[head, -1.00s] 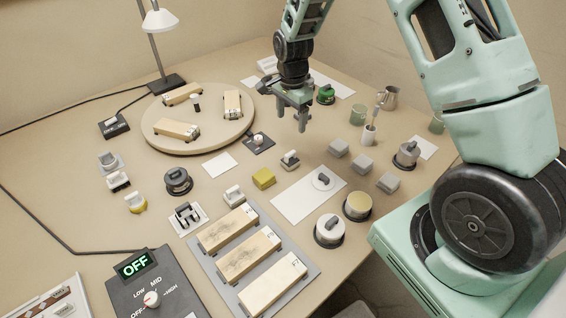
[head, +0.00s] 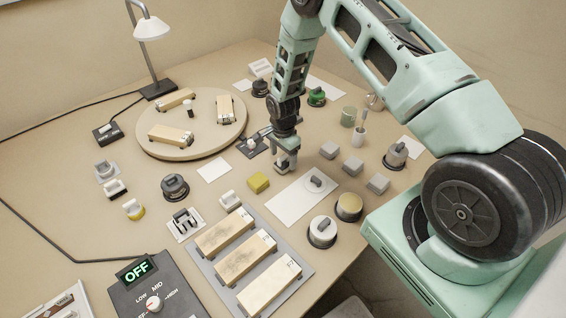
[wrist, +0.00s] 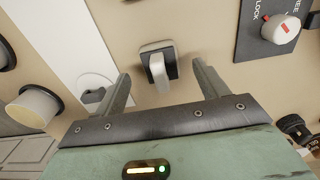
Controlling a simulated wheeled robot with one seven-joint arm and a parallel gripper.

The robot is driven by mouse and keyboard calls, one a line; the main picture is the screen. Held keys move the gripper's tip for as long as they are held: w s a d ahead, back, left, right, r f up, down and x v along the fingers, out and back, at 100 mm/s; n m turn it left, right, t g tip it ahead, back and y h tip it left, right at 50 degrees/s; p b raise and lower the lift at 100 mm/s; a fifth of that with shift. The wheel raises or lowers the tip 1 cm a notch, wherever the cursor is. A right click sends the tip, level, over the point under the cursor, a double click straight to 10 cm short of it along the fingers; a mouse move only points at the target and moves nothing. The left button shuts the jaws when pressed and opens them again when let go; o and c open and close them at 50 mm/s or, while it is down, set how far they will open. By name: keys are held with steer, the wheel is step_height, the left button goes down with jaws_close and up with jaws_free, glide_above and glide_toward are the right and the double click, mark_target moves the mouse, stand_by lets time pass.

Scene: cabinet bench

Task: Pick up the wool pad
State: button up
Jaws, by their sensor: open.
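A small pad with a pale grey upright handle on a dark and whitish base (wrist: 158,61) sits on the bench in the wrist view. It appears to be the wool pad; no label on it is readable. My gripper (wrist: 160,73) is open, with one finger on each side of the pad and bare bench showing between. In the head view my gripper (head: 286,164) is low over the same pad (head: 283,168), which it partly hides. I cannot tell its exact height above the bench.
A white sheet (head: 290,208) with a grey knob lies just in front. A dark plate with a white knob (wrist: 281,28) is at the wrist view's upper right. A round wooden board (head: 205,140) is farther left.

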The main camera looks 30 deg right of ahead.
mark_target(283, 157)
steer(key=shift+f, duration=1.4)
steer(key=c, duration=1)
steer(key=shift+c, duration=0.4)
step_height(283, 157, up, 10)
steer(key=shift+r+b, duration=0.1)
steer(key=shift+b, duration=0.85)
steer(key=shift+o, duration=0.9)
steer(key=shift+c, duration=0.4)
